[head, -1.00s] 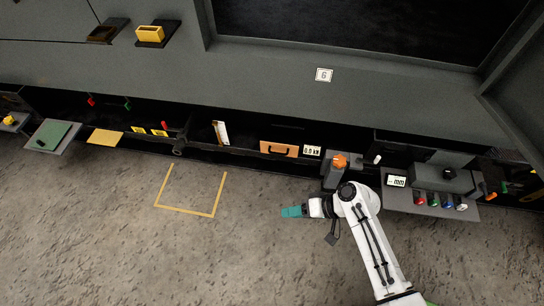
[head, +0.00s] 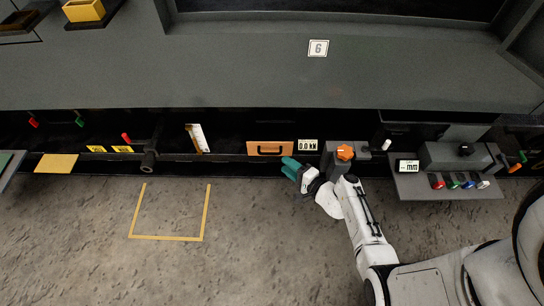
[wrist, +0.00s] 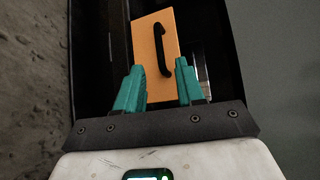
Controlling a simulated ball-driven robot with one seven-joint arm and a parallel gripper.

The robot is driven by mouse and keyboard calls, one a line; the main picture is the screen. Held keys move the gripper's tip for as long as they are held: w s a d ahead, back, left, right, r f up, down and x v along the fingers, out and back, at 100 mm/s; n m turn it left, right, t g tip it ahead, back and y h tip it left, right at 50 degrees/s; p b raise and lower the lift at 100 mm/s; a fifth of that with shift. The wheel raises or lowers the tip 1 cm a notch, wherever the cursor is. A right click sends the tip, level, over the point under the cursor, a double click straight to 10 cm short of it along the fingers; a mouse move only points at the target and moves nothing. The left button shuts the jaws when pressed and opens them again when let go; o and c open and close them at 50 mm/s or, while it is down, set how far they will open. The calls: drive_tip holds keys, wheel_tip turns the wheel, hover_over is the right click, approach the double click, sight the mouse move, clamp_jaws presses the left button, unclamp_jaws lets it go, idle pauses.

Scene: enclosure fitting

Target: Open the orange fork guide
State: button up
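The orange panel (head: 257,148) with a dark bar handle sits upright in the dark recess under the grey ledge; I take it as the orange fork guide. In the wrist view the same panel (wrist: 148,40) lies straight ahead, its black handle (wrist: 158,48) between the lines of my fingertips. My gripper (head: 288,163) is just in front of the panel's lower right side in the head view. In the wrist view my gripper (wrist: 161,66) has its two teal fingers apart, with nothing between them. The handle appears beyond the fingertips; whether they touch anything is unclear.
An orange knob (head: 345,152) on a grey block stands further right, near my arm. A control shelf (head: 440,191) with coloured buttons juts out at right. The floor left of my arm is clear, with yellow tape (head: 166,238).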

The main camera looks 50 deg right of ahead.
sight(270, 154)
drive_tip(key=a+b+x, duration=0.1)
drive_tip(key=b+x, duration=0.1)
drive_tip(key=x, duration=0.5)
drive_tip(key=shift+w+d, duration=0.35)
drive_tip(key=shift+d, duration=0.05)
clamp_jaws()
